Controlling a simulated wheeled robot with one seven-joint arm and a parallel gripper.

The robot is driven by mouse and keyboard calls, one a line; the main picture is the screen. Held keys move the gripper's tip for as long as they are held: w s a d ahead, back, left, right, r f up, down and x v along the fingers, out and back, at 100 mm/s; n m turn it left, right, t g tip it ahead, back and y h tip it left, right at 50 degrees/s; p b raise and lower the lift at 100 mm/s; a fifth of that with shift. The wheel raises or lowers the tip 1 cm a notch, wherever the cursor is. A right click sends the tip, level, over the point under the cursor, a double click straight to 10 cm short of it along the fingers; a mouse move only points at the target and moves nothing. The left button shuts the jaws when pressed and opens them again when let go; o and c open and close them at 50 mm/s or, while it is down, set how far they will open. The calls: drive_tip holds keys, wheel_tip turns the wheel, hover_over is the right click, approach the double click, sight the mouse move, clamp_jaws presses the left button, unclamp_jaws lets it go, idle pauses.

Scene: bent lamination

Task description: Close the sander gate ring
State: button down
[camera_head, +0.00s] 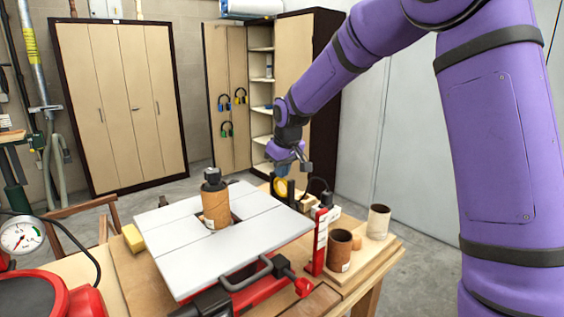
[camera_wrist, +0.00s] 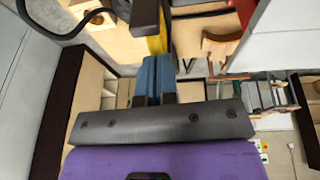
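A small upright fitting with a yellow ring (camera_head: 282,189) and black parts stands at the back right of the bench, beside the grey-topped table. I take it to be the sander gate. My gripper (camera_head: 284,170) points down right at it from above. In the wrist view my two blue fingers (camera_wrist: 156,58) lie side by side with only a thin line between them. A yellow and black piece (camera_wrist: 155,40) shows at their tips. I cannot tell whether they touch it, and the ring's far side is hidden.
The grey-topped table (camera_head: 185,232) carries a brown cylinder with a dark top (camera_head: 215,205). A black hose (camera_head: 318,183) curves near the gripper.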

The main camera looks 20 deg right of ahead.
drive_tip(key=shift+s+f, duration=0.1)
drive_tip(key=shift+f, duration=0.15)
drive_tip(key=shift+a+r, duration=0.1)
drive_tip(key=shift+r, duration=0.2)
drive_tip(key=w+a+v, duration=0.1)
drive_tip(key=v, duration=1.1)
drive_tip(key=s+d+r+m, duration=0.1)
drive_tip(key=s+d+r, duration=0.15)
drive_tip(key=s, duration=0.65)
drive_tip(key=s+d+r+m, duration=0.1)
drive_tip(key=s+d+r, duration=0.15)
drive_tip(key=s, duration=0.65)
drive_tip(key=s+d+f+m, duration=0.1)
drive_tip(key=s+f, duration=0.2)
drive_tip(key=s, duration=0.6)
drive_tip(key=s+d+f+m+t, duration=0.1)
drive_tip(key=s+f, duration=0.2)
drive_tip(key=s, duration=0.6)
drive_tip(key=shift+s+d+t+h, duration=0.2)
drive_tip(key=shift+d+t+h, duration=0.1)
drive_tip(key=shift+d, duration=0.1)
